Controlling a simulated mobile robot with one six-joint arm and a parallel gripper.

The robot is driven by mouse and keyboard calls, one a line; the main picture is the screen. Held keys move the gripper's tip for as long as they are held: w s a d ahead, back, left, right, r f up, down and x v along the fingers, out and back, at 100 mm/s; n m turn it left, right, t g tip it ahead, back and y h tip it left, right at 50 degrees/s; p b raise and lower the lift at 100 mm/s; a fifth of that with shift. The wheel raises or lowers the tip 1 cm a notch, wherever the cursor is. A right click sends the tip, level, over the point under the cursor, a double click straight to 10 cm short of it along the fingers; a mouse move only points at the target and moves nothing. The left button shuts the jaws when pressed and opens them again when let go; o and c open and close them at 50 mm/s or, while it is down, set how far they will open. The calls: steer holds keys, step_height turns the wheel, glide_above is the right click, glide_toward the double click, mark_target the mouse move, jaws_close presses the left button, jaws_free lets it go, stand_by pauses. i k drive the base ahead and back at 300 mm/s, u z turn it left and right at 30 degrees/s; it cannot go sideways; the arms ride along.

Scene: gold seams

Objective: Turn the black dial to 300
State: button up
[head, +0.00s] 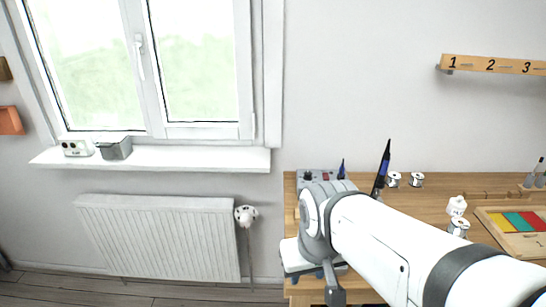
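A grey bench unit (319,174) stands at the left back of the wooden workbench, partly hidden behind my arm. A small dark round knob (308,176) shows on it, with a small red part beside it. The knob may be the black dial; its scale and setting are too small to read. My white and grey arm reaches in from the lower right, its grey joint in front of the unit. I cannot make out my gripper's fingers, and nothing visible is touching the knob.
A dark pointed tool with a blue band (382,170) stands upright behind my arm. Spools (416,180), a small white bottle (456,206) and a tray with coloured panels (495,222) are on the workbench (440,196). A radiator (160,238) and windowsill are at left.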

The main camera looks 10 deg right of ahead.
mark_target(308, 175)
steer(key=u, duration=1.4)
steer(key=k, duration=0.7)
steer(key=z, duration=1.45)
steer(key=i, duration=1)
